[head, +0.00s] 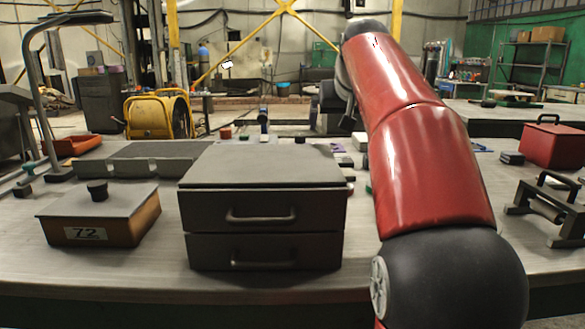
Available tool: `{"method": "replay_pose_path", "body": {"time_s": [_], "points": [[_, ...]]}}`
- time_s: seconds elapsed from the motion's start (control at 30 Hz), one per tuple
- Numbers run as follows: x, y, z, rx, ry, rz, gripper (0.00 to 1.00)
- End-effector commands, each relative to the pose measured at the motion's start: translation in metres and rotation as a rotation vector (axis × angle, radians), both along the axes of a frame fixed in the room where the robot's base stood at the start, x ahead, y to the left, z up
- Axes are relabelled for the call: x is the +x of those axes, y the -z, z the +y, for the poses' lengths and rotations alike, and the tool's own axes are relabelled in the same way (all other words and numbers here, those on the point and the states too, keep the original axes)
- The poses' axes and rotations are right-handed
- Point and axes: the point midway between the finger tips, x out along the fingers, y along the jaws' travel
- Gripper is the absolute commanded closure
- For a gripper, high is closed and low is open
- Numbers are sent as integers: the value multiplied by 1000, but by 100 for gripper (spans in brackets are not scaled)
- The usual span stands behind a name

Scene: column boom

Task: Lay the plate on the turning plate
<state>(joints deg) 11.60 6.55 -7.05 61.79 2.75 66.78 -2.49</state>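I cannot make out the plate for certain in the head view. A pale, flat, disc-like thing (512,95) lies on the farther table at the right; it is too small to tell whether it is the turning plate or the plate. My red arm rises from the lower right and bends away at its black upper joint. My gripper does not show; it is hidden behind the arm or outside the picture, so I cannot see whether it holds anything.
A dark two-drawer cabinet (265,215), drawers shut, stands mid-table. Left of it are a lidded box marked 72 (98,218), a grey tray (150,165) and a tall bent stand (40,100). A red box (553,147) and a roller stand (548,208) are at right. The front table strip is clear.

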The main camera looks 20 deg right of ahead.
Motion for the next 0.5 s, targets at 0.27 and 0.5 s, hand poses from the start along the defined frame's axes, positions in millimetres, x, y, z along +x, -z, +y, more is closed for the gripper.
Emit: {"method": "replay_pose_path", "body": {"time_s": [0.27, 0.5], "points": [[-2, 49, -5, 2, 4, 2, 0], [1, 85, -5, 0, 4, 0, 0]]}}
